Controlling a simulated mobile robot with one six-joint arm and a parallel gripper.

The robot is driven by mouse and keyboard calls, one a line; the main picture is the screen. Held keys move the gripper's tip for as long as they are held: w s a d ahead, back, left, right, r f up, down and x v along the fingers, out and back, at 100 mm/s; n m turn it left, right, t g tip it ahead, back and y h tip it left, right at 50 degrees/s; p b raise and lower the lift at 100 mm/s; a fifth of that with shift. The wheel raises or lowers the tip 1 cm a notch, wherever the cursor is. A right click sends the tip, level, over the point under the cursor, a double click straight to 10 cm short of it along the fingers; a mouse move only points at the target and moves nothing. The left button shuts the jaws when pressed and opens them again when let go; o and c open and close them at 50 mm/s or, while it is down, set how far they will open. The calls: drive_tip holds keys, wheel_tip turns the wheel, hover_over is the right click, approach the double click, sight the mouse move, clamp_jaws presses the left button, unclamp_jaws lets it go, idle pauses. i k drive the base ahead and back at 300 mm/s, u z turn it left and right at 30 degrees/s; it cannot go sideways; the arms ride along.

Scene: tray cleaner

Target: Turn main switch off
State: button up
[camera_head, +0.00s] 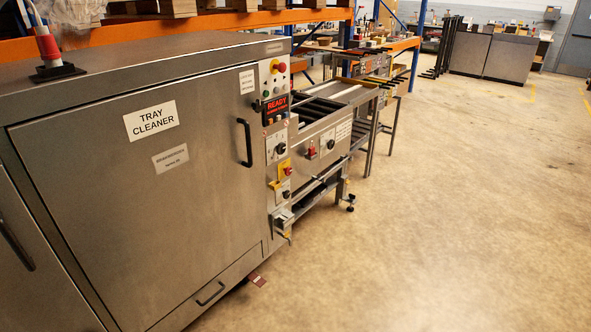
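The tray cleaner (190,220) is a large steel cabinet filling the left half of the head view. A narrow control panel (268,85) runs down its right edge. Low on it is a red rotary handle on a yellow plate (285,169), which looks like the main switch; its exact position is too small to read. Above it are a black rotary knob (281,150), a lit red display (276,106) reading READY, and a round red button on yellow (279,67). My gripper is not in view, and nothing touches the panel.
A roller conveyor (325,120) adjoins the panel's right side and carries a red switch (311,153) and a black knob (328,145). The cabinet's black door handle (245,142) projects left of the panel. A reddish pedal-like piece (257,280) sticks out below. The floor (450,220) at right is clear.

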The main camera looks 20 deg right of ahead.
sight(287, 171)
drive_tip(key=u, duration=0.15)
drive_tip(key=i, duration=1.15)
drive_tip(key=u, duration=0.45)
